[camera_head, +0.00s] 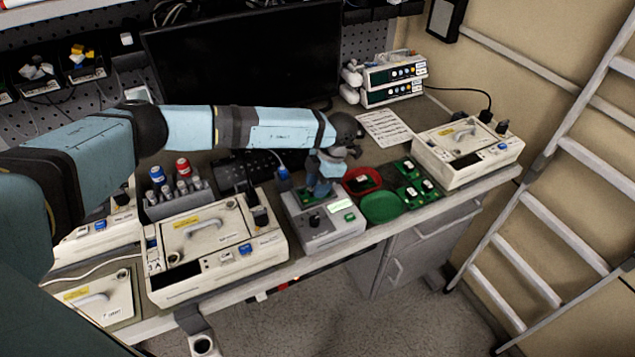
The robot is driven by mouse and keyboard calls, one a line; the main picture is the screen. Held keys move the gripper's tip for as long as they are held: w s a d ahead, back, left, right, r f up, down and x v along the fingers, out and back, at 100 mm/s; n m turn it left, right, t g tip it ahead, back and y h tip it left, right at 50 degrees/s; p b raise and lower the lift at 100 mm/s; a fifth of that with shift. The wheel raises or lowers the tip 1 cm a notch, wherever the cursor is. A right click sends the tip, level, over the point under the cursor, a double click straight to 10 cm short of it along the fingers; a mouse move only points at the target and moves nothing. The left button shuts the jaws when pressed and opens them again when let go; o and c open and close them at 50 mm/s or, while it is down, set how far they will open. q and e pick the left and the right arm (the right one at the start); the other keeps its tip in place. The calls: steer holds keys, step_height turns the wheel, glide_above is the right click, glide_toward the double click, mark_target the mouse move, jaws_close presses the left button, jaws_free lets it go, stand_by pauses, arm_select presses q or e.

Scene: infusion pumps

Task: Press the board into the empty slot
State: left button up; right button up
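A grey tester unit (330,232) with a small lit green display and a dark knob stands at the bench's front edge, in the middle of the view. My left gripper (319,190) points down over the back part of this unit, with its fingertips low at the unit's top. Green shows beside the fingertips, but the slot and any board between the fingers are too small and covered to make out. Several green boards (406,169) lie to the right of the unit, behind and beside the round trays. My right gripper does not show.
A green round tray (383,208) and a red round tray (362,181) sit right of the tester. White pumps stand left (215,247) and right (466,151). A black monitor (240,60) is behind; a ladder (560,205) leans at right.

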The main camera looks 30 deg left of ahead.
arm_select(q)
jaws_close()
steer(key=shift+r+p, duration=1.45)
steer(key=shift+r, duration=1.05)
